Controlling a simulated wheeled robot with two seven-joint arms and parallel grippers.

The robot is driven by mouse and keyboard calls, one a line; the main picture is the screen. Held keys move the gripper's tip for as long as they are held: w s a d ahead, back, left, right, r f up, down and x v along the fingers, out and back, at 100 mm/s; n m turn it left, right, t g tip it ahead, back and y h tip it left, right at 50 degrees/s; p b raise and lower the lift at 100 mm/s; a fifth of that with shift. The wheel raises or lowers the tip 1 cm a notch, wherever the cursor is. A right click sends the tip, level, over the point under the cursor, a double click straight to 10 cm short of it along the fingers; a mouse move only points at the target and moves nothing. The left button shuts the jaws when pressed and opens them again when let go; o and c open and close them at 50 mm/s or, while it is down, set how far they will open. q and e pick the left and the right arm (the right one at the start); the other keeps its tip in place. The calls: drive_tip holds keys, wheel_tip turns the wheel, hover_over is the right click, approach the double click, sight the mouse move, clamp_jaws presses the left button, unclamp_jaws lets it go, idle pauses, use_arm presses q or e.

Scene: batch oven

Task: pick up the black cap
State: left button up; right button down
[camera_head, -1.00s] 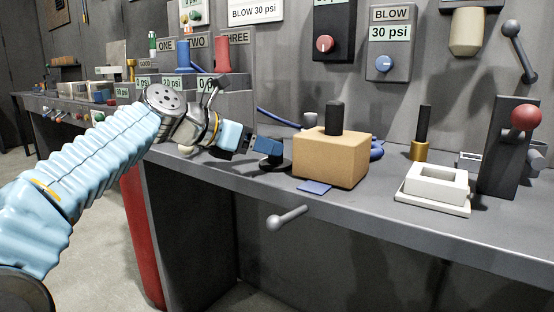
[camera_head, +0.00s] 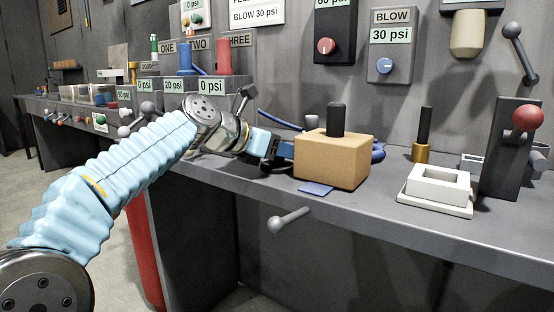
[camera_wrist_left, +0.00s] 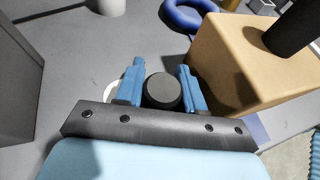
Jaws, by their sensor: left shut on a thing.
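The black cap (camera_wrist_left: 162,91) is round and dark and sits between the two blue fingers of my left gripper (camera_wrist_left: 160,68) in the left wrist view. The fingers are shut on its sides. In the head view my left gripper (camera_head: 278,149) is low over the bench, close to the left side of the tan block (camera_head: 332,161). There the cap is hard to make out against the dark fingers and shadow. I cannot tell whether it still touches the bench. My right gripper is not in view.
The tan block carries a dark upright post (camera_head: 336,119) close to my gripper's right. A blue hose (camera_head: 378,152) lies behind it, and a blue flat piece (camera_head: 315,189) lies in front. A white mould (camera_head: 436,188) stands farther right, with bare bench (camera_head: 385,190) between.

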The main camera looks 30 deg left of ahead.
use_arm(q)
drive_tip(key=shift+c, duration=0.9)
drive_tip(key=shift+r, duration=0.1)
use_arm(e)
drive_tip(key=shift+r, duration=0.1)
